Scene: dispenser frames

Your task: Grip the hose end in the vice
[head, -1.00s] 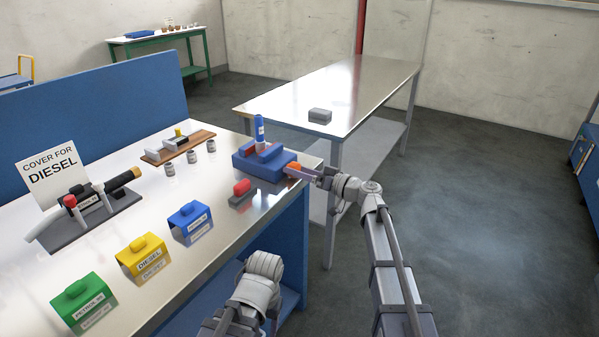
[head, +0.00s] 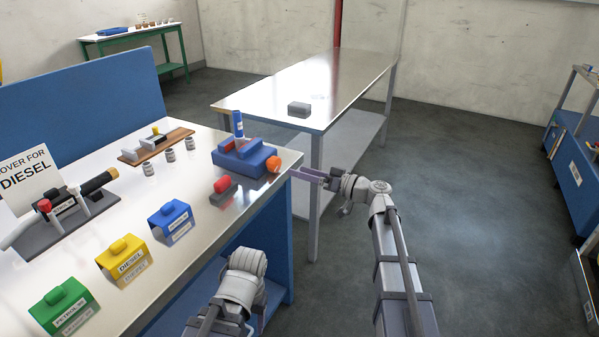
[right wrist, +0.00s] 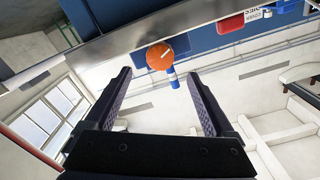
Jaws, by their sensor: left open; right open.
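The blue vice (head: 243,160) stands near the right end of the workbench, with an orange knob (head: 273,164) on its right side. A blue tube with a white band (head: 238,124), seemingly the hose end, stands upright at the vice; I cannot tell how tightly it is held. My right gripper (head: 292,172) is open and empty, just right of the knob and apart from it. The right wrist view shows the knob (right wrist: 160,56) ahead, beyond the open fingers, with the blue tube (right wrist: 172,78) beside it. My left gripper (head: 246,264) is low before the bench front, its fingers mostly hidden.
A red-topped grey block (head: 224,188) lies close before the vice. Blue (head: 171,219), yellow (head: 124,258) and green (head: 63,305) covers stand along the bench's front. A grey metal table (head: 340,84) bearing a small grey box (head: 299,109) is behind.

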